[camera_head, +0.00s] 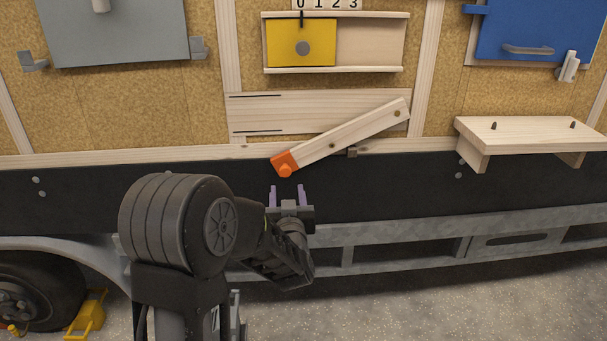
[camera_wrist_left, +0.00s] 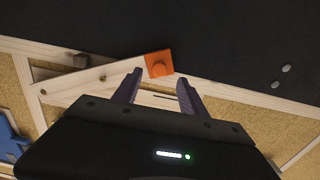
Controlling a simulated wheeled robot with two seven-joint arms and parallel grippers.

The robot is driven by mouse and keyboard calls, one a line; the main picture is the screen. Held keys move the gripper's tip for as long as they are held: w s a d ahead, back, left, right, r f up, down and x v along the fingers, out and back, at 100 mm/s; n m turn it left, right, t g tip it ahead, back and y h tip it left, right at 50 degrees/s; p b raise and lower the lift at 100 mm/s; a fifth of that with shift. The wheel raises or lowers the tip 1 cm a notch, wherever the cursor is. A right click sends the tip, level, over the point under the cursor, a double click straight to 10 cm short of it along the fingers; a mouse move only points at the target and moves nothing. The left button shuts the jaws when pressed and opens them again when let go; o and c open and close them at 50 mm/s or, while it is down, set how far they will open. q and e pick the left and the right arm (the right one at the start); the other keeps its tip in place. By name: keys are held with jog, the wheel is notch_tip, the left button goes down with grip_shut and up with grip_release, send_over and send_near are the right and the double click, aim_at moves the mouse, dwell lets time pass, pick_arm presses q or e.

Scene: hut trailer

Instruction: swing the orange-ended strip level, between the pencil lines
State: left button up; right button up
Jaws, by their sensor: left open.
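The wooden strip (camera_head: 345,137) hangs tilted on the wall, its upper right end by a dark screw and its orange end (camera_head: 284,163) low at the left. An orange knob sits on that end. The pencil lines (camera_head: 257,131) are two dark marks at the left of a pale board, above the orange end. My left gripper (camera_head: 288,194) is open, just below the orange end and apart from it in the head view. In the left wrist view the orange end (camera_wrist_left: 159,64) shows beyond and between the open fingers (camera_wrist_left: 158,90). My right gripper is not in view.
A small brown block (camera_head: 352,152) sits under the strip on the wooden rail. A wooden shelf (camera_head: 530,130) with pegs juts out at the right. A yellow sliding panel (camera_head: 301,43) is above. The dark panel (camera_head: 400,185) around my gripper is mostly clear.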

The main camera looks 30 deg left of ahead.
aim_at(285, 173)
pick_arm(q)
jog(key=shift+r, duration=0.2)
jog(key=shift+a, duration=0.15)
jog(key=x, duration=0.7)
jog(key=shift+w+a, duration=0.2)
jog(key=shift+w, duration=0.1)
jog(key=shift+r, duration=0.1)
grip_shut()
dwell(1.1)
